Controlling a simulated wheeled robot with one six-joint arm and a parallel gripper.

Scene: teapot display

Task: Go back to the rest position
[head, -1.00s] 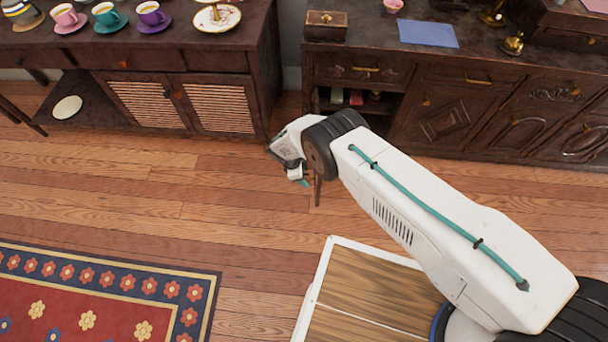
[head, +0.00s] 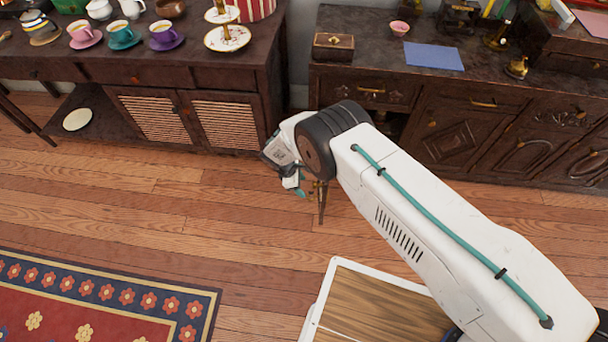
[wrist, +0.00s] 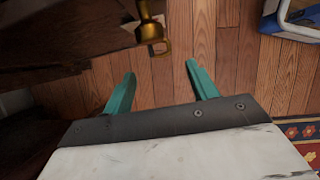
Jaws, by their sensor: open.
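My gripper (wrist: 160,85) shows in the wrist view as two teal fingers spread wide apart. It is open, with nothing between the fingers but the wooden floor beyond. A brass fitting (wrist: 150,32) on dark furniture shows past the fingertips at the top. In the head view my white arm reaches from the lower right toward the gap between the two dark cabinets. Its wrist end is bent down, and only a bit of one teal finger (head: 299,192) shows there. The other finger is hidden.
The left sideboard (head: 240,75) carries cups, saucers and a tiered plate stand (head: 227,38). The right cabinet (head: 420,85) carries a small wooden box (head: 333,46), a blue sheet (head: 433,55) and brass items. A patterned rug (head: 110,300) lies lower left. The wooden floor between is clear.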

